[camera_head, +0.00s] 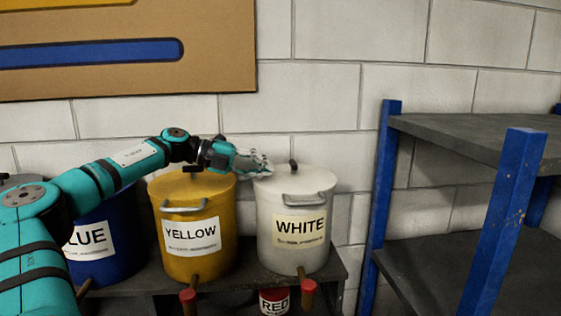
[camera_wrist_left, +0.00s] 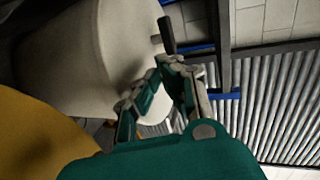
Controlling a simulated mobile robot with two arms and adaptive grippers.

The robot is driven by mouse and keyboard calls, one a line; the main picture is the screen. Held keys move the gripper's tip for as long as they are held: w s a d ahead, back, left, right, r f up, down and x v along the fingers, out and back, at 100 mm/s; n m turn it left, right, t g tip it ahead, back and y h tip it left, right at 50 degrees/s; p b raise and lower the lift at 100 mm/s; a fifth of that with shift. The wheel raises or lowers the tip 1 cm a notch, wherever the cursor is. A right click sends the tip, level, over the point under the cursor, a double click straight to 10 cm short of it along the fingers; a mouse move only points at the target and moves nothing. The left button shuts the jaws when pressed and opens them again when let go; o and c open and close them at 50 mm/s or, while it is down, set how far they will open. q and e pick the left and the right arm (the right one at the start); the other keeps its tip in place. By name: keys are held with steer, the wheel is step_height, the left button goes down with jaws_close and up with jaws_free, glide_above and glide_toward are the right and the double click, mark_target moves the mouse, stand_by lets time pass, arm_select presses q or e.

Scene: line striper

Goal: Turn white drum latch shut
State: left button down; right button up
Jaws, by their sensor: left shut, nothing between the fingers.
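The white drum (camera_head: 277,245) stands upright on a dark shelf, with a "WHITE" label and a grey bar handle on its front. Its dark latch (camera_head: 293,166) sticks up at the lid's back edge; the latch also shows as a dark bar in the left wrist view (camera_wrist_left: 167,34). My left gripper (camera_head: 266,170) reaches in from the left over the yellow drum, its fingertips at the left edge of the white lid. It is shut and empty, a little short of the latch. I cannot tell whether the fingertips touch the lid. My right gripper is not in view.
The yellow drum (camera_head: 172,220) stands just left of the white drum, and a blue drum (camera_head: 118,262) is beyond it, partly behind my left arm. A blue-posted shelf rack (camera_head: 384,190) stands close on the right.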

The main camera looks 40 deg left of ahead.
mark_target(283, 179)
arm_select(q)
steer(key=shift+w+d+p, duration=0.55)
steer(key=shift+w+d, duration=0.35)
steer(key=shift+w, duration=0.25)
steer(key=shift+w+d, duration=0.5)
steer(key=shift+w, duration=0.1)
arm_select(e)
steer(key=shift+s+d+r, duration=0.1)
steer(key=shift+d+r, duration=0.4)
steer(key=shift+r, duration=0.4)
arm_select(q)
steer(key=shift+d+n+t+y+p, duration=0.15)
steer(key=shift+n+t+y+p, duration=0.25)
steer(key=shift+n+y+p, duration=0.1)
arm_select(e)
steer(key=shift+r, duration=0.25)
arm_select(q)
steer(key=shift+d, duration=0.15)
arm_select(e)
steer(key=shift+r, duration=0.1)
arm_select(q)
steer(key=shift+d+f+n+y, duration=0.1)
steer(key=shift+n+y, duration=0.2)
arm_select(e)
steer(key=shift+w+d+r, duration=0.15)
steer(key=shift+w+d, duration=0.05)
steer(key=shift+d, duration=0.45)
